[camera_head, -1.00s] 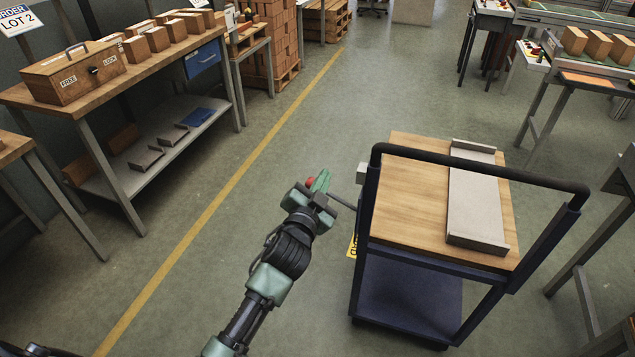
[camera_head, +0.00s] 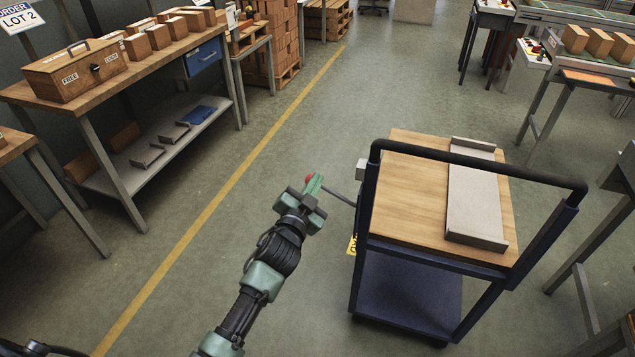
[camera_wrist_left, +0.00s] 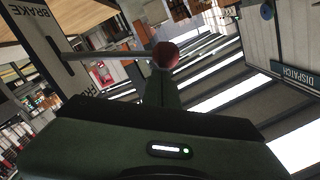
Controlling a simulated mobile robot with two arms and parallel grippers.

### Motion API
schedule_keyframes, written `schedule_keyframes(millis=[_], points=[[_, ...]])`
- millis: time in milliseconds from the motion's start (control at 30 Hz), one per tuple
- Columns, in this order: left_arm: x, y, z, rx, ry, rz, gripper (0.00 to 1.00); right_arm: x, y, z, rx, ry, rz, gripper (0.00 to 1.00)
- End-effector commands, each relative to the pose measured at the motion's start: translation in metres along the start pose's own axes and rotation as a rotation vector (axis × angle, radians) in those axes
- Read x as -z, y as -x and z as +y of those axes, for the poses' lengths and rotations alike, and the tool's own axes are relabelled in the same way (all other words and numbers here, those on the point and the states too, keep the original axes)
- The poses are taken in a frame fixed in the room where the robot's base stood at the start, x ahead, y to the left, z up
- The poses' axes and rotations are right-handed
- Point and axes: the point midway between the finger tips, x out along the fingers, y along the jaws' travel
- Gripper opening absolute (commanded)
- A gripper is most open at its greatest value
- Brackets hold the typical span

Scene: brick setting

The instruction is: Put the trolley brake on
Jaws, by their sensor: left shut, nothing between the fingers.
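The blue trolley (camera_head: 400,290) with a wooden top (camera_head: 415,195) stands right of centre. Its brake lever (camera_head: 340,195) is a thin grey rod sticking out to the left, ending in a red knob (camera_head: 309,178). In the left wrist view the red knob (camera_wrist_left: 166,55) is just ahead of the fingers, and the rod runs left to a plate (camera_wrist_left: 50,45) marked BRAKE. My left gripper (camera_head: 314,184) is shut and empty, right at the knob; I cannot tell whether it touches. My right gripper is out of view.
A grey channel-shaped piece (camera_head: 475,200) lies on the trolley top, under the dark handle bar (camera_head: 480,168). A workbench (camera_head: 130,75) with boxes stands at the left. Tables (camera_head: 570,85) stand at the right. The floor around the yellow line (camera_head: 225,195) is clear.

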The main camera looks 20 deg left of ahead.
Motion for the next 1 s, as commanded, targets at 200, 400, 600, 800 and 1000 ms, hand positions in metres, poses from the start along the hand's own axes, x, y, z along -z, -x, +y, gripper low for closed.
schedule_keyframes(millis=[200,400,600,800,1000], points=[[-0.006,0.000,0.000,-0.001,0.030,-0.004,0.00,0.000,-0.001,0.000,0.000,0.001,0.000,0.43],[-0.014,0.000,0.000,-0.004,0.082,-0.005,0.00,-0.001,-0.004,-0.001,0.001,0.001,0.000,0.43],[-0.031,-0.001,0.002,-0.010,0.199,-0.007,0.00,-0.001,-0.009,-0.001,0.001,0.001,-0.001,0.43],[-0.055,-0.002,0.007,-0.019,0.382,-0.006,0.00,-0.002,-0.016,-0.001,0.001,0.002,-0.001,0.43],[-0.075,-0.004,0.017,-0.028,0.559,-0.005,0.00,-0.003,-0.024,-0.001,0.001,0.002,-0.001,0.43]])
